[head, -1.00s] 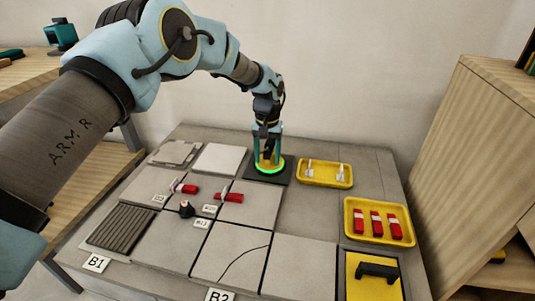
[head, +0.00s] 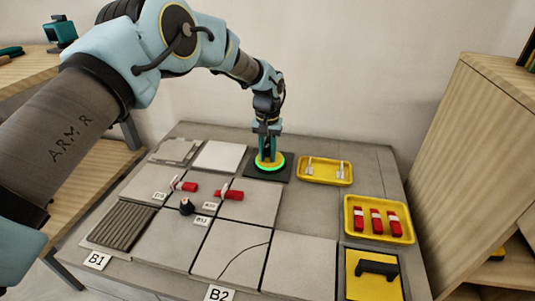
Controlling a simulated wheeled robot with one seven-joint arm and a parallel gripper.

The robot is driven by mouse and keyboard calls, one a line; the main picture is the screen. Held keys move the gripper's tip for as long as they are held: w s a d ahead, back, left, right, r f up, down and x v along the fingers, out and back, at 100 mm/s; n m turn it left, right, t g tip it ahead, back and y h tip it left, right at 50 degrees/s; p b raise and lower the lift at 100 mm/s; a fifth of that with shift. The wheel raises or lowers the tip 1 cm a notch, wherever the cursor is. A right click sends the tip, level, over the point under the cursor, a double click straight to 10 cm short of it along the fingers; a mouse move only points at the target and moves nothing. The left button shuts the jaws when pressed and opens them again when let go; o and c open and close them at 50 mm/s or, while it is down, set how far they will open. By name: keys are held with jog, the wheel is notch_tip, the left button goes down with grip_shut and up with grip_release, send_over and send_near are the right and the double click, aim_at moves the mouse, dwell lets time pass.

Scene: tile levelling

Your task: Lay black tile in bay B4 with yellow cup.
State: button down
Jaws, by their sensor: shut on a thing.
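The black tile (head: 253,174) lies flat at the back middle of the table in the head view, right of a pale tile. The yellow cup (head: 268,158) with a glowing green ring sits over the tile's middle. My gripper (head: 267,149) points down at the cup and is shut on its upper part. The cup hides the middle of the tile. I cannot tell whether the tile touches the surface beneath. I see no readable B4 label.
Grey tiles with small labels fill the left and front; one front tile (head: 222,245) has a crack line. Yellow trays hold white clips (head: 325,183) and red wedges (head: 410,240). Bare grey surface (head: 308,212) lies mid-right.

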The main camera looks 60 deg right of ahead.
dwell(0.7)
dwell(0.4)
dwell(0.5)
jog(key=c, duration=0.6)
grip_release()
